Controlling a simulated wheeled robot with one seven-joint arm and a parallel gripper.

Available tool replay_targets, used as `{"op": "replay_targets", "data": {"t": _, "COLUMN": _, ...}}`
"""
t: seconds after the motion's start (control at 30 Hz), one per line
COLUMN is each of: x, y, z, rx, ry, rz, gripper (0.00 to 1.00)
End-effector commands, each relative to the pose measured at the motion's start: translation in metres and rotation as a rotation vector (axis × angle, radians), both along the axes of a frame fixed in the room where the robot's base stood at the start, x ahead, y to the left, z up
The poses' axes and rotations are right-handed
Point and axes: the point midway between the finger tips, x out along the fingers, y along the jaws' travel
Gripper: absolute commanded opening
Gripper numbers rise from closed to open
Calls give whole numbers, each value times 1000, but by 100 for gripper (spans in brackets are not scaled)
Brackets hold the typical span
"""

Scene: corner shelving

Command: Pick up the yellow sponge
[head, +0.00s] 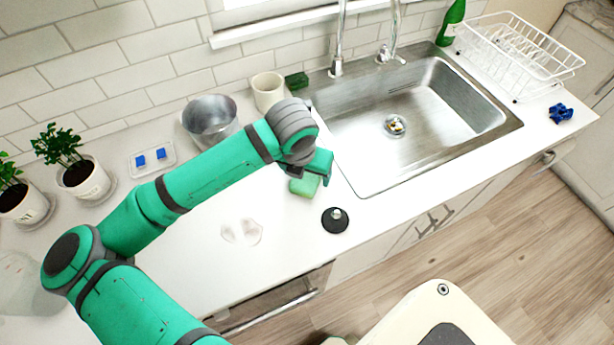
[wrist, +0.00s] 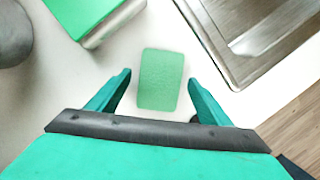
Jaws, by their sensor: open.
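No sponge looks clearly yellow. A light green sponge (head: 304,185) lies on the white counter, left of the sink, partly hidden by my gripper (head: 320,168) in the head view. In the wrist view the sponge (wrist: 160,80) lies flat between the two fingers of my gripper (wrist: 160,77), with a gap on each side. The fingers are open and hold nothing. Their height above the counter is hard to tell.
The steel sink (head: 415,125) is right of the sponge. A black round item (head: 335,220) stands near the front edge. Behind are a cream cup (head: 268,90), a metal bowl (head: 210,120) and a dark green block (head: 297,81). A dish rack (head: 515,55) is far right.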

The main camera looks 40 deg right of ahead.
Motion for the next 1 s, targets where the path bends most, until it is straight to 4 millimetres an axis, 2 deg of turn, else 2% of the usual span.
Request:
{"op": "replay_targets", "data": {"t": 0.53, "x": 0, "y": 0, "z": -4, "rx": -1, "ry": 1, "rz": 0, "gripper": 73}}
{"op": "replay_targets", "data": {"t": 0.57, "x": 0, "y": 0, "z": -4, "rx": 0, "ry": 1, "rz": -1, "gripper": 70}}
{"op": "replay_targets", "data": {"t": 0.73, "x": 0, "y": 0, "z": -4, "rx": 0, "ry": 1, "rz": -1, "gripper": 30}}
{"op": "replay_targets", "data": {"t": 1.0, "x": 0, "y": 0, "z": -4, "rx": 0, "ry": 0, "rz": 0, "gripper": 26}}
